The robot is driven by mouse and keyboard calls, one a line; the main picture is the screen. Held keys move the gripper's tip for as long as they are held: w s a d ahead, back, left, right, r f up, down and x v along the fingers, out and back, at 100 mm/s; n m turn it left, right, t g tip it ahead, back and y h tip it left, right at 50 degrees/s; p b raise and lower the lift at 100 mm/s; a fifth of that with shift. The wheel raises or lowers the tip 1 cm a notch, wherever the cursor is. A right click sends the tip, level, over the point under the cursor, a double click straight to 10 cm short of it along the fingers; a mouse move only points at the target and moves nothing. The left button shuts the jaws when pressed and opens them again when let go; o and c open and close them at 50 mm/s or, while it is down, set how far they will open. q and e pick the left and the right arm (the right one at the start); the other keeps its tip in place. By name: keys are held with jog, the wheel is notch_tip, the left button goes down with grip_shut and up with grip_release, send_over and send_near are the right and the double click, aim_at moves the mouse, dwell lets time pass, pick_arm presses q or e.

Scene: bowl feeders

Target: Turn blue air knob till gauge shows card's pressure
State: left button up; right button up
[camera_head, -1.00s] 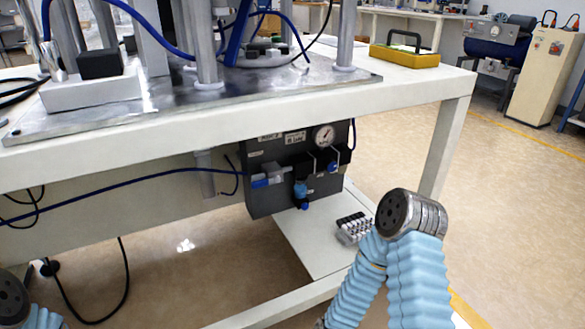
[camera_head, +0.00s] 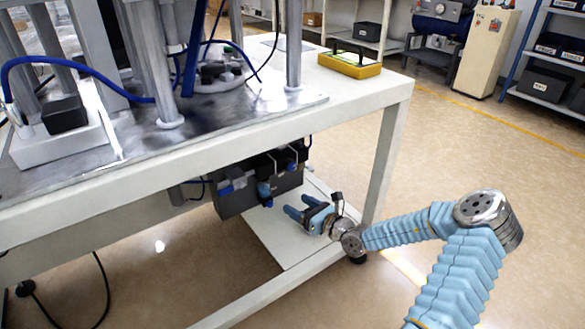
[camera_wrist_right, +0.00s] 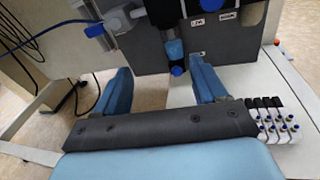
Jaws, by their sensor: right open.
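The dark grey air unit (camera_head: 238,204) hangs under the workbench; in the right wrist view its panel (camera_wrist_right: 225,48) fills the top. A small blue knob (camera_head: 292,166) shows on its right part. A blue-bodied filter (camera_head: 263,189) hangs left of it and also shows in the right wrist view (camera_wrist_right: 175,50). The gauge face and any card cannot be made out. My right gripper (camera_head: 296,205) is open and empty, low in front of the unit above the lower shelf. Its fingers (camera_wrist_right: 160,68) point toward the unit, apart from the knob. My left gripper is out of view.
The bench top (camera_head: 345,100) overhangs the unit, and a bench leg (camera_head: 387,155) stands right of my right gripper. The white lower shelf (camera_head: 268,238) lies below. Several small fittings (camera_wrist_right: 275,120) sit right of the fingers. A blue hose (camera_wrist_right: 50,28) runs at left.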

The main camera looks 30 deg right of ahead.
aim_at(292, 167)
jog(key=d+r+m+t+h, duration=0.1)
jog(key=d+r+m+h, duration=0.25)
jog(key=d, duration=0.35)
jog(key=w, duration=0.4)
jog(key=w+a+b, duration=0.1)
jog(key=w, duration=0.8)
jog(key=shift+w+a+f+b, duration=0.2)
jog(key=shift+w+f+b, duration=0.1)
jog(key=shift+w, duration=0.1)
jog(key=shift+c, duration=0.4)
jog(key=c, duration=1)
jog(key=n+p, duration=0.1)
jog(key=p, duration=0.1)
jog(key=n+p, duration=0.2)
jog(key=p, duration=0.1)
jog(key=shift+a+r, duration=0.1)
jog(key=shift+r, duration=0.25)
jog(key=shift+f+n+p, duration=0.15)
jog(key=shift+n+p, duration=0.1)
jog(key=shift+p, duration=0.05)
jog(key=shift+f, duration=0.2)
